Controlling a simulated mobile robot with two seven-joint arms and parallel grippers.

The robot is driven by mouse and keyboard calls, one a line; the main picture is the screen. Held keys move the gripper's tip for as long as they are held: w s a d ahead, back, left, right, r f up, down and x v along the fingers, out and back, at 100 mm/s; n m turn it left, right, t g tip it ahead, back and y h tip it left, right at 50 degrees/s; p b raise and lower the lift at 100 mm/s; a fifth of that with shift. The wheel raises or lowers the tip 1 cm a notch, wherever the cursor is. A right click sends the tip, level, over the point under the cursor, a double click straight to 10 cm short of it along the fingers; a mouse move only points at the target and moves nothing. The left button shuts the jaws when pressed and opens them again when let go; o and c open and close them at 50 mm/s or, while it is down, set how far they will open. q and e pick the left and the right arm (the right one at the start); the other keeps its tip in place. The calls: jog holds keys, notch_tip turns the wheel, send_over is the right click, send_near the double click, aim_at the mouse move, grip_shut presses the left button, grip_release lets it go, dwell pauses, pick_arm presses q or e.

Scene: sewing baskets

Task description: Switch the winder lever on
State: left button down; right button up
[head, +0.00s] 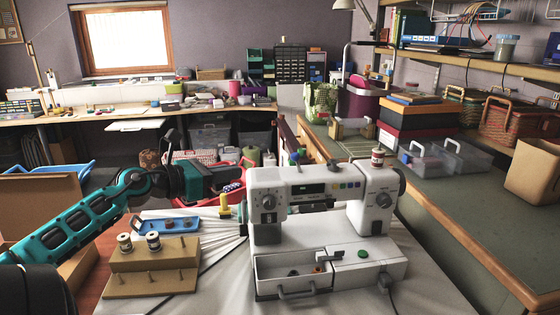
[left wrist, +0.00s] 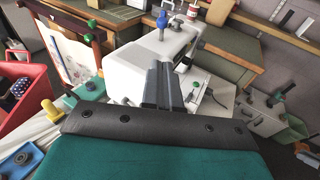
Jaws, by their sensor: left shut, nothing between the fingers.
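The white sewing machine (head: 310,205) stands on the table in the middle of the head view. It also shows in the left wrist view (left wrist: 140,50). A blue knob on a short post (head: 294,158) sticks up from its top; it is clearer in the left wrist view (left wrist: 162,20). I cannot tell for sure which part is the winder lever. A spool with red thread (head: 377,159) stands on the machine's right top. My left gripper (head: 238,174) is shut and empty, just left of the machine's head; its fingers (left wrist: 163,88) point towards the machine. My right gripper is not in view.
An open drawer (head: 290,282) is at the machine's front. A wooden spool stand (head: 152,283) and a blue tray (head: 165,225) lie left of it. A yellow spool-like thing (head: 225,205) stands beneath my left gripper. A green side table (head: 430,190) runs along the right.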

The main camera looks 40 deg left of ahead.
pick_arm(q)
send_near(297, 164)
jog(key=shift+w+a+r+b, duration=0.15)
jog(key=shift+w+a+b, duration=0.2)
jog(key=shift+w, duration=0.2)
jog(key=shift+w+d+r+p, duration=0.1)
jog(key=shift+w+d+p, duration=0.1)
jog(key=shift+w, duration=0.45)
jog(key=shift+w+d+r+p, duration=0.1)
jog(key=shift+w+d+p, duration=0.1)
jog(key=shift+w, duration=0.5)
jog(key=shift+w+d, duration=0.15)
jog(key=shift+w, duration=0.55)
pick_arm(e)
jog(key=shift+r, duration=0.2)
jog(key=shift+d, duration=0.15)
